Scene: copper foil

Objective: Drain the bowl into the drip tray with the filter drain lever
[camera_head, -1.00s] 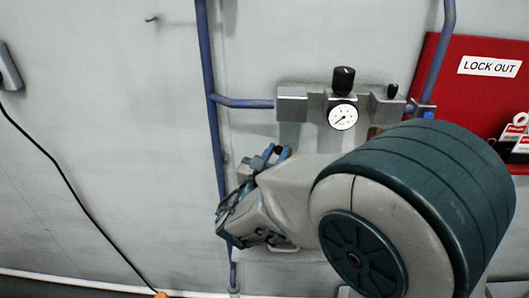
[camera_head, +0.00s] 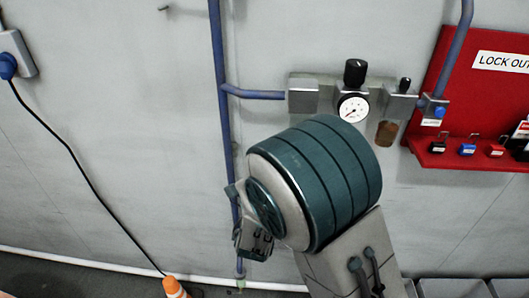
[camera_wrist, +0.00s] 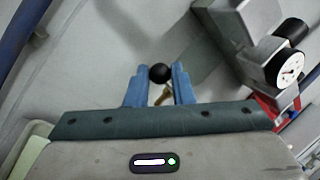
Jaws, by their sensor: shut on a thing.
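My gripper (camera_wrist: 160,88) has its two blue fingers shut on a black ball knob (camera_wrist: 160,73) in the wrist view. A short brass-coloured stem shows just below the knob, between the fingers; it looks like the drain lever. A pale greenish shape beside the fingers, under a grey metal block (camera_wrist: 245,22), looks like the filter bowl (camera_wrist: 207,62). In the head view the left grey block (camera_head: 303,93) sits above my arm, which hides the lever, my fingertips and most of the bowl. I cannot make out the drip tray for sure.
A pressure gauge (camera_head: 353,108) and a black regulator knob (camera_head: 355,72) are right of the left block, with an amber bowl (camera_head: 387,133) beyond. Blue pipes (camera_head: 219,100) run up the wall.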

